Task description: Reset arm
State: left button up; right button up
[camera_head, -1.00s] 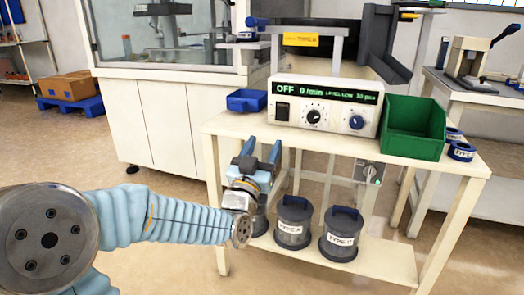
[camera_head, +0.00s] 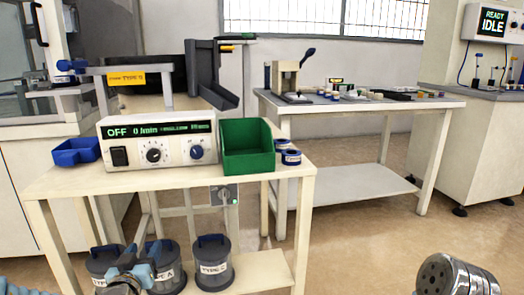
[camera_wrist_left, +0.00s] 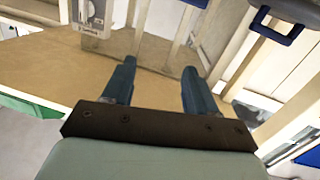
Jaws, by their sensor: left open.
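My left gripper (camera_head: 134,264) is at the lower left of the head view, in front of the dark-lidded canisters on the bench's lower shelf. Its two blue fingers are apart with nothing between them; they also show in the left wrist view (camera_wrist_left: 158,85). Most of my left arm is below the picture edge. A metal end of what seems to be my right arm shows at the lower right. No right gripper fingers are in view.
A feeder control box (camera_head: 158,142) reading OFF, a blue bin (camera_head: 76,152) and a green bin (camera_head: 247,146) stand on the bench. A labelled canister (camera_head: 212,265) stands on the lower shelf. The floor to the right is open before a second table (camera_head: 350,110).

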pick_arm(q)
jog(key=s+d+f+g+h, duration=0.1)
jog(key=d+f+g, duration=0.15)
jog(key=f, duration=0.55)
jog(key=d+f+g+h, duration=0.1)
jog(key=d+f+g, duration=0.15)
jog(key=f, duration=0.45)
jog(key=s+d+f+g+h, duration=0.2)
jog(key=s+d+f+g, duration=0.45)
jog(key=s+f, duration=0.45)
jog(key=s+d+f+g+h, duration=0.2)
jog(key=s+d+f+g, duration=0.4)
jog(key=s+f, duration=0.55)
notch_tip(320, 180, up, 16)
jog(key=w+d+t+p, duration=0.1)
jog(key=p, duration=1.6)
jog(key=shift+d+r+m+p, duration=0.15)
jog(key=shift+d+m+p, duration=0.1)
jog(key=shift+m+p, duration=0.15)
jog(key=shift+c, duration=0.3)
